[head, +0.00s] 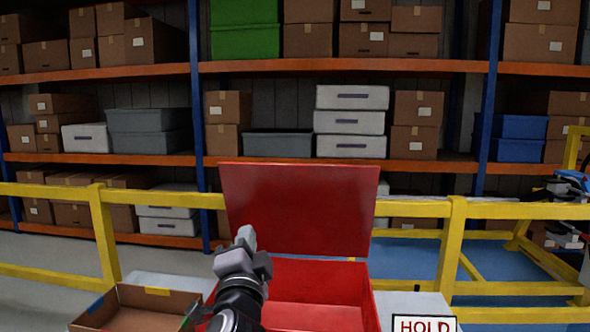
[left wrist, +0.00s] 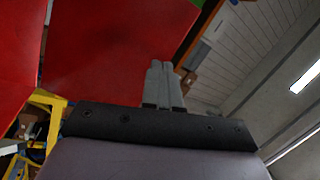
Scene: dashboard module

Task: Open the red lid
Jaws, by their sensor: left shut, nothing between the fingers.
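The red lid (head: 300,208) stands raised at the back of the red box (head: 318,285), tilted up and open. The box's inside shows and looks empty where I can see it. My left gripper (head: 246,238) is in front of the lid's lower left part, over the left side of the box. In the left wrist view the left gripper's fingers (left wrist: 163,80) are closed together with nothing between them, and the red lid (left wrist: 110,45) fills the upper left behind them. I cannot tell whether the fingertips touch the lid. My right gripper is not in view.
An open cardboard box (head: 135,310) stands left of the red box. A HOLD sign (head: 424,324) is at the front right on a pale surface (head: 405,303). A yellow railing (head: 415,209) runs behind, with loaded shelves (head: 345,67) beyond it.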

